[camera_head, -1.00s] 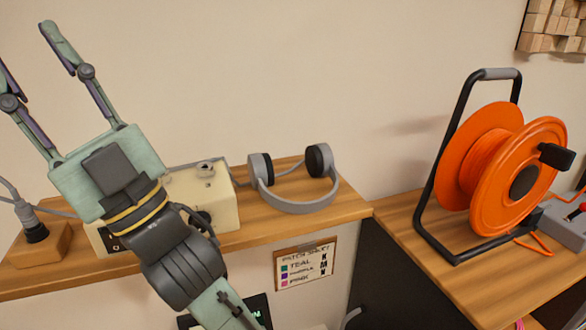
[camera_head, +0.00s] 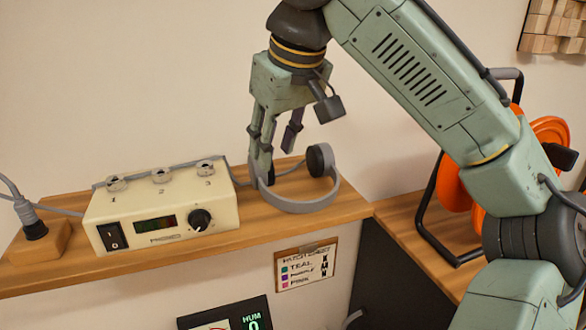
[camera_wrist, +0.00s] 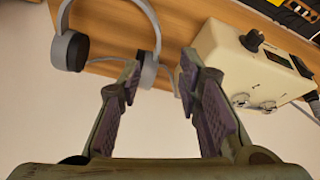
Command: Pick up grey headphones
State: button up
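The grey headphones (camera_head: 303,206) rest on the wooden shelf, grey band toward the front and dark-padded ear cups toward the wall. My gripper (camera_head: 275,162) points down over their left ear cup, which its finger partly hides in the head view. The gripper is open. In the wrist view, one ear cup (camera_wrist: 70,50) lies left of the fingers, while the other (camera_wrist: 148,70) shows between the fingertips, close beside the left one. I cannot tell whether a finger touches it.
A cream amp box (camera_head: 165,222) with knobs and a cable stands left of the headphones. A plug on a wooden block (camera_head: 36,245) is at the far left. An orange cable reel (camera_head: 455,190) stands right, partly behind my arm. The wooden shelf (camera_head: 345,207) is clear just right of the headphones.

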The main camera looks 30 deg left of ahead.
aim_at(270, 191)
jog(key=x, duration=0.3)
jog(key=p+x, duration=0.1)
jog(key=x, duration=0.6)
jog(key=shift+w+d+f+p, duration=0.15)
jog(key=shift+d+f+p, duration=0.1)
jog(key=shift+f+p, duration=0.1)
jog(key=shift+c, duration=0.6)
grip_shut()
